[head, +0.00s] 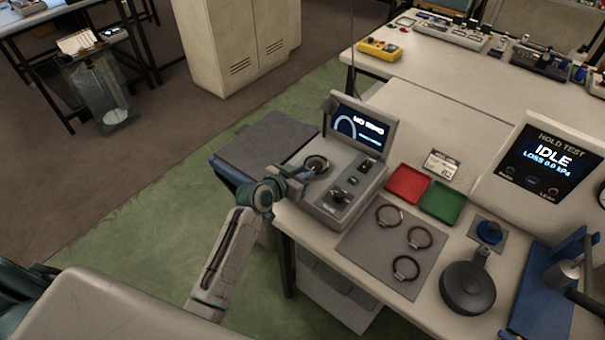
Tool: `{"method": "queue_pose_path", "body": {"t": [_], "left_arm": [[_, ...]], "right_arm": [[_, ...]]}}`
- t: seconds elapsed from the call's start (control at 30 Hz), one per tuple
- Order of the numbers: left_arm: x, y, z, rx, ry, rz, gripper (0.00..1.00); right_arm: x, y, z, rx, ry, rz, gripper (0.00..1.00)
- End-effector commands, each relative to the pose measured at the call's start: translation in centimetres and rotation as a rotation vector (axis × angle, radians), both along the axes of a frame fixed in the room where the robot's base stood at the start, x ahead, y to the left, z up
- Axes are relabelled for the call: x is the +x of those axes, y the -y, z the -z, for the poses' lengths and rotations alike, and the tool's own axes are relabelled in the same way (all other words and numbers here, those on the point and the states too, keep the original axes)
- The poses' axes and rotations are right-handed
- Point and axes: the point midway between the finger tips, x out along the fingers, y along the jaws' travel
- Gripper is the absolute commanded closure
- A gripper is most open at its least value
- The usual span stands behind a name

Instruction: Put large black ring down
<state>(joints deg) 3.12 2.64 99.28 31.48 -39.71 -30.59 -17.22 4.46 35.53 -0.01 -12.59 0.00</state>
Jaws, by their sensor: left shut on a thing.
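My left gripper (303,173) is at the left end of the grey ring tester (346,205), shut on the large black ring (317,165). The ring is small in view, at the fingertips and over or at the tester's round seat. I cannot tell whether it touches the seat. The tester's screen (358,128) reads "NO RING". My right gripper is not in view.
A grey mat (365,250) holds three other rings: one (378,219) at the back, one (431,241) at the right, and a black one (396,273) in front. Red (407,184) and green (442,202) trays lie behind. A dark round vessel (467,290) and blue fixture (540,300) stand right.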

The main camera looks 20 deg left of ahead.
Motion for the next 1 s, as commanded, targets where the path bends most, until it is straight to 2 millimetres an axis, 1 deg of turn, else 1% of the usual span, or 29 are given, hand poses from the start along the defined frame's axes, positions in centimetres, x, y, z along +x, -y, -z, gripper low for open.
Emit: {"method": "queue_pose_path", "body": {"t": [0.2,0.23,0.3,0.33,0.6,0.73,0.77,0.8,0.87,1.0], "left_arm": [[0.0,0.0,0.8,0.000,0.000,0.000,1.00],[0.0,0.0,0.6,0.000,0.000,0.000,0.73],[0.0,0.0,0.6,0.000,0.000,0.000,0.60],[0.0,0.0,0.6,0.000,0.000,0.000,0.58],[0.0,0.0,0.5,0.000,0.000,0.000,0.58],[0.0,0.0,-0.5,0.000,0.001,0.000,0.58],[-0.4,-0.2,-0.2,0.002,0.000,-0.001,0.58],[-1.0,-0.4,-0.3,0.002,0.002,-0.001,0.58],[-2.0,-0.8,-0.6,0.004,0.002,0.000,0.58],[-4.7,-1.8,-1.8,0.006,0.001,0.000,0.58]], "right_arm": [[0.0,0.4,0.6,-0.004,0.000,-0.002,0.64],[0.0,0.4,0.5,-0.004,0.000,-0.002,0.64],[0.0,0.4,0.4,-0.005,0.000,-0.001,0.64],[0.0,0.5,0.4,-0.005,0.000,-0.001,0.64],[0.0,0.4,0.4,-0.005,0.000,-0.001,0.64],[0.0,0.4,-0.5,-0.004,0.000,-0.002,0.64],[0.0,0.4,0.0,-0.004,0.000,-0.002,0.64],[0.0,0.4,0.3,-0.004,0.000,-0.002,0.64],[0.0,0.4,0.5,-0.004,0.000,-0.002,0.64],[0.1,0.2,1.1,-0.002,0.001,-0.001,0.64]]}}
